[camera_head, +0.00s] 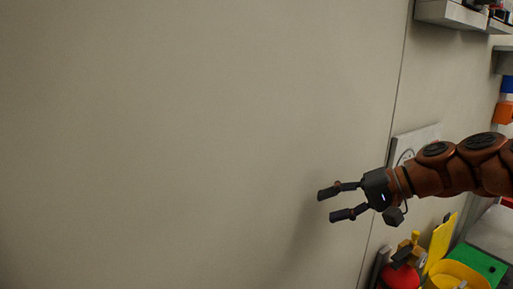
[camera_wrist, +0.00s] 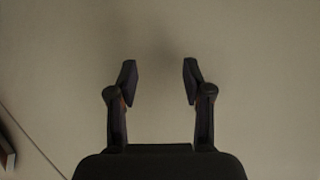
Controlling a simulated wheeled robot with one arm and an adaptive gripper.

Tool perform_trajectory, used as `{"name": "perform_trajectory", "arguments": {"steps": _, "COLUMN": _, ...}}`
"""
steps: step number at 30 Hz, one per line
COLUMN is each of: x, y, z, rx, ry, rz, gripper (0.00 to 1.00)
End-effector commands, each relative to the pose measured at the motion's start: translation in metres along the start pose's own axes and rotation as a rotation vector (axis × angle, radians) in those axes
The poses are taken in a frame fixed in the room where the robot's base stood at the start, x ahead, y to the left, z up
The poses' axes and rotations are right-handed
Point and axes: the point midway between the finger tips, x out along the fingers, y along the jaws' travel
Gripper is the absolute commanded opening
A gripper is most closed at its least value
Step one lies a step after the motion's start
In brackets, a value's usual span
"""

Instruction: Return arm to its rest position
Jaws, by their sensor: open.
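My gripper (camera_head: 338,203) is at the end of my orange-brown arm, which reaches in from the right edge in the head view. It points left towards a plain beige wall. Its two dark fingers are apart with nothing between them. In the wrist view my gripper (camera_wrist: 160,82) also shows open and empty, with only the beige wall behind the fingers. The rest of my arm is cut off by the right edge of the head view.
The beige wall (camera_head: 190,130) fills most of the head view. A yellow bin (camera_head: 457,274), a red rounded object (camera_head: 400,277) and a green surface (camera_head: 480,262) are below my arm. A shelf (camera_head: 452,14) is at the top right. Orange (camera_head: 503,112) and blue bins sit at the right edge.

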Motion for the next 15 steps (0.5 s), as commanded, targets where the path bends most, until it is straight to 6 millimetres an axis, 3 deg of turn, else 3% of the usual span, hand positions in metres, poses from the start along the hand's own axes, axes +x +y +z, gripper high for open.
{"name": "perform_trajectory", "arguments": {"steps": 1, "x": 0.013, "y": -0.006, "z": 0.026, "rx": -0.028, "ry": -0.045, "rz": 0.060, "gripper": 0.50}}
{"name": "perform_trajectory", "arguments": {"steps": 7, "x": 0.048, "y": 0.017, "z": 0.114, "rx": -0.101, "ry": -0.186, "rz": 0.314, "gripper": 0.50}}
{"name": "perform_trajectory", "arguments": {"steps": 11, "x": 0.052, "y": 0.046, "z": 0.166, "rx": -0.136, "ry": -0.258, "rz": 0.486, "gripper": 0.50}}
{"name": "perform_trajectory", "arguments": {"steps": 15, "x": 0.040, "y": 0.085, "z": 0.215, "rx": -0.161, "ry": -0.313, "rz": 0.673, "gripper": 0.50}}
